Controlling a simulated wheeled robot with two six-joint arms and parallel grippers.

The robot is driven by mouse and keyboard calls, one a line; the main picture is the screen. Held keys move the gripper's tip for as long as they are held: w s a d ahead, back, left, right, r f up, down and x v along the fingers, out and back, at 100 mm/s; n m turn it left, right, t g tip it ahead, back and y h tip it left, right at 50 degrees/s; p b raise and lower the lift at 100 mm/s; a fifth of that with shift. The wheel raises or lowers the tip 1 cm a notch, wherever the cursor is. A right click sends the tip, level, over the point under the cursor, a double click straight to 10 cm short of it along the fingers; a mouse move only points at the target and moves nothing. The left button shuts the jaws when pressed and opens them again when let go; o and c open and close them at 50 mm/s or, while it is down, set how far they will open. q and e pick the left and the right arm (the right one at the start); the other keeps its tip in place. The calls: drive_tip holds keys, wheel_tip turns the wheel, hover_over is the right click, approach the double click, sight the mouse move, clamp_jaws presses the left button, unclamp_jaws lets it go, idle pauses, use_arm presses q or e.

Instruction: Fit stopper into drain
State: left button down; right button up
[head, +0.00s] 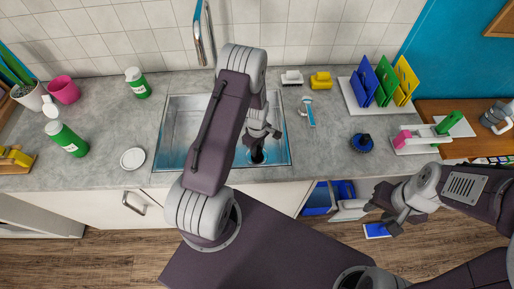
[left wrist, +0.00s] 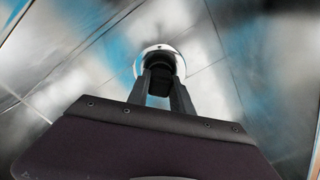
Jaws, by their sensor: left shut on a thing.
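The metal sink (head: 183,122) is set into the grey counter. My left gripper (head: 256,147) reaches down into its right part and is shut on the dark stopper (head: 257,157). In the left wrist view the stopper (left wrist: 160,60) sits between the fingertips. The bright ring of the drain (left wrist: 140,60) shows around it, with the stopper over the opening. I cannot tell whether the stopper is seated or just above. My right gripper (head: 384,212) is open and empty, in front of the counter at the right.
A tap (head: 204,35) stands behind the sink. A white disc (head: 132,158) and green bottles (head: 70,142) are on the left counter. A blue brush (head: 362,143), a yellow block (head: 320,81) and a rack of coloured boards (head: 383,85) are on the right. A blue bin (head: 318,200) stands below.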

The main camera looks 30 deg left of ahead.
use_arm(q)
drive_tip(key=shift+f, duration=0.2)
idle(0.3)
drive_tip(key=shift+f+b, duration=0.4)
drive_tip(key=shift+f+b, duration=0.4)
drive_tip(key=shift+f, duration=0.25)
idle(1.9)
drive_tip(key=c, duration=0.6)
unclamp_jaws()
drive_tip(key=shift+r, duration=0.1)
wheel_tip(320, 180, up, 7)
drive_tip(key=p, duration=0.6)
idle(0.4)
